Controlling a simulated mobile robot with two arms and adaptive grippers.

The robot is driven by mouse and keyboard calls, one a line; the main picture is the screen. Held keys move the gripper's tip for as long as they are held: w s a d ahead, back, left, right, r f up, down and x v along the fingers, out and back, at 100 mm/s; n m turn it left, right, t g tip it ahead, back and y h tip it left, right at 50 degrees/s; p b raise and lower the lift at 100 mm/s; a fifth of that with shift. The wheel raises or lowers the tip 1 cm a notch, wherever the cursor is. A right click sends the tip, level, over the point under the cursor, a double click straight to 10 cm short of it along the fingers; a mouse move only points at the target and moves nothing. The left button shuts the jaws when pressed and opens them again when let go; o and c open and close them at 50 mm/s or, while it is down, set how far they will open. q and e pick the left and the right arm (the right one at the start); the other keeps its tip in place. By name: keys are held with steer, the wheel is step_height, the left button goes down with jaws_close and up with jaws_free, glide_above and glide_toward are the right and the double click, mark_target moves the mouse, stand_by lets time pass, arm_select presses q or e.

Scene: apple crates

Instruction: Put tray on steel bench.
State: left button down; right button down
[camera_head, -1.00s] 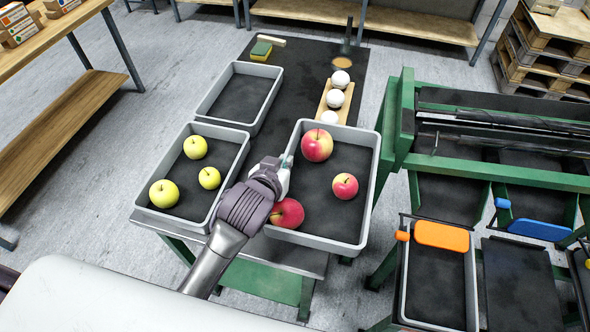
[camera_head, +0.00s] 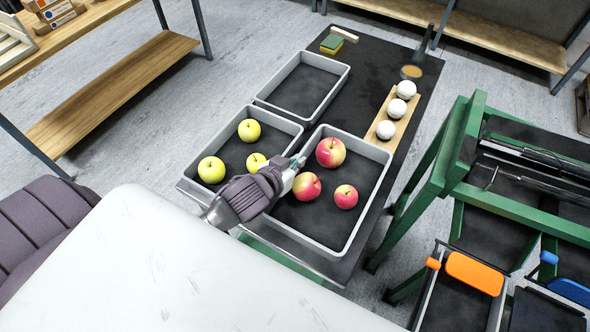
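Three shallow grey trays stand on a dark-topped bench with a bare metal edge (camera_head: 207,196). The far tray (camera_head: 346,72) is empty. The left tray (camera_head: 293,122) holds yellow-green apples (camera_head: 211,170). The right tray (camera_head: 372,218) holds three red apples (camera_head: 331,152). My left gripper (camera_head: 297,166) is over the adjoining walls of the left and right trays, close beside a red apple (camera_head: 307,187). Its fingers are small and partly hidden, so I cannot tell whether they are open or touch anything. My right gripper is not in view.
A wooden rack with white balls (camera_head: 397,109), a green-yellow sponge (camera_head: 331,44) and an upright post (camera_head: 424,42) occupy the bench's far part. A green frame (camera_head: 445,150) stands close on the right. A wooden shelf unit (camera_head: 110,95) is at left.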

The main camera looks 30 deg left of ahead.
arm_select(q)
steer(key=shift+s+a+f, duration=0.1)
steer(key=shift+a+f, duration=0.1)
steer(key=shift+f, duration=0.2)
step_height(320, 180, down, 3)
steer(key=shift+f, duration=0.1)
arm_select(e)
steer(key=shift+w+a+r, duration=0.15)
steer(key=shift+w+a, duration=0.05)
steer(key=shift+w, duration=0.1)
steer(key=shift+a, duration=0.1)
arm_select(q)
steer(key=c, duration=1.8)
jaws_free()
steer(key=shift+f, duration=0.25)
steer(key=o, duration=0.5)
